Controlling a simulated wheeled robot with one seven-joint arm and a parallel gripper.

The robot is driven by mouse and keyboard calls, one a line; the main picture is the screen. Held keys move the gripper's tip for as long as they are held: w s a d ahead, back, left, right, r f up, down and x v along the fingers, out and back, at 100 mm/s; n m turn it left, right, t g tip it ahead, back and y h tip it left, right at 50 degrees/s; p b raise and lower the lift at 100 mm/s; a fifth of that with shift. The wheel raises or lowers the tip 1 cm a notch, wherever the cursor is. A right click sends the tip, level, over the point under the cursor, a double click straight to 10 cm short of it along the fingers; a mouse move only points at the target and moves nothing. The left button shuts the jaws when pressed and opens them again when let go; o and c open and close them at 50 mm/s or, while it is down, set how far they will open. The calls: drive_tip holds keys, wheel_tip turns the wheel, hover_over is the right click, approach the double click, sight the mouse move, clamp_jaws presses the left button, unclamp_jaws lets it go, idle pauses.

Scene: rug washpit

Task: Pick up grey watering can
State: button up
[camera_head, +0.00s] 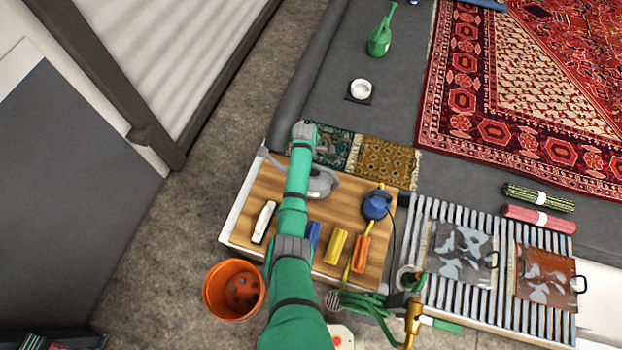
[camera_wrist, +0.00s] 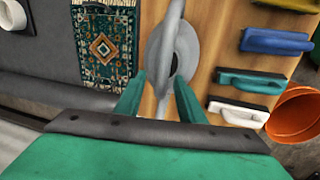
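The grey watering can (camera_head: 322,184) stands on the wooden board, partly hidden behind my arm in the head view. In the wrist view the can (camera_wrist: 182,45) is seen from above, with its handle over a dark opening. My gripper (camera_wrist: 158,88) is over the can, its two green fingers spread apart. Part of the can shows between the fingers. I cannot tell whether either finger touches it.
The wooden board (camera_head: 248,222) also holds a blue round container (camera_head: 377,204) and several handled brushes or floats. An orange bucket (camera_head: 234,290) stands on the floor beside it. Small rugs (camera_head: 383,162) lie just beyond the can. A green watering can (camera_head: 381,38) stands farther back.

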drive_tip(key=shift+a, duration=0.2)
clamp_jaws()
drive_tip(key=shift+d, duration=0.2)
drive_tip(key=shift+s, duration=0.1)
drive_tip(key=shift+a, duration=0.1)
drive_tip(key=shift+r, duration=0.1)
idle(0.4)
